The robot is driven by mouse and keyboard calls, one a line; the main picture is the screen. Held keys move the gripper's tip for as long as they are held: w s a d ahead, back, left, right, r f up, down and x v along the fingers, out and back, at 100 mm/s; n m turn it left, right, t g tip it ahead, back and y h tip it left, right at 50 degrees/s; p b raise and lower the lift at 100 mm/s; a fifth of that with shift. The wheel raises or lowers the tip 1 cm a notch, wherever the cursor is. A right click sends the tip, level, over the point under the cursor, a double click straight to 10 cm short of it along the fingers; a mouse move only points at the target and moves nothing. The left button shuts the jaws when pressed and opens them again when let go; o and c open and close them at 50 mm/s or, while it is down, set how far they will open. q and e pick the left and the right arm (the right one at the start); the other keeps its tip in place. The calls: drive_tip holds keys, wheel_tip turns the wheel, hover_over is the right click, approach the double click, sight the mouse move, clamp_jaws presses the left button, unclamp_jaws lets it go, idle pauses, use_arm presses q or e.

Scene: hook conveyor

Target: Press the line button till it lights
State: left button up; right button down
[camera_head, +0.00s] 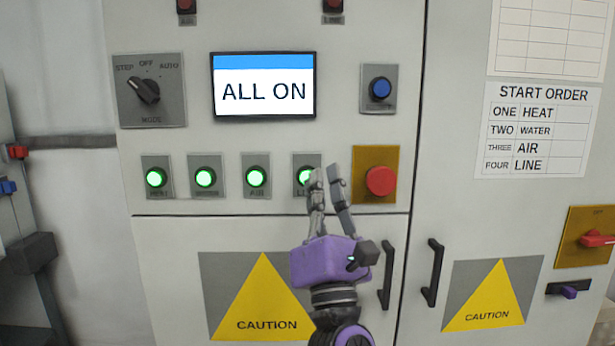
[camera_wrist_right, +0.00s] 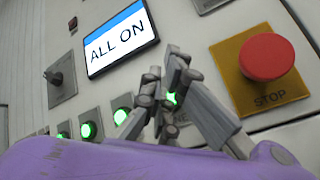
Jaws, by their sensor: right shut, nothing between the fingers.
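The line button (camera_head: 304,176) is the rightmost of the row of round buttons on the panel and glows green. My right gripper (camera_head: 325,172) is shut and empty, its fingertips right at the line button and covering part of it. In the right wrist view the fingertips (camera_wrist_right: 168,68) hide most of the button, and a green glow (camera_wrist_right: 172,98) shows between the fingers. I cannot tell whether the tips touch it. The other buttons, such as the air button (camera_head: 256,177), are also lit green. The display (camera_head: 264,86) reads ALL ON. My left gripper is not in view.
A red stop button (camera_head: 380,181) on a yellow plate sits close to the right of my gripper. A blue button (camera_head: 380,88) is above it. A mode knob (camera_head: 145,90) is at upper left. Door handles (camera_head: 388,275) stick out below. A start order sheet (camera_head: 537,131) hangs at right.

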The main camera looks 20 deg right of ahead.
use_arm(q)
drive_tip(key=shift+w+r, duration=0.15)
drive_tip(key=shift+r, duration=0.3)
use_arm(e)
drive_tip(key=s, duration=0.1)
drive_tip(key=s+a, duration=0.1)
drive_tip(key=s, duration=0.1)
drive_tip(key=shift+s, duration=0.15)
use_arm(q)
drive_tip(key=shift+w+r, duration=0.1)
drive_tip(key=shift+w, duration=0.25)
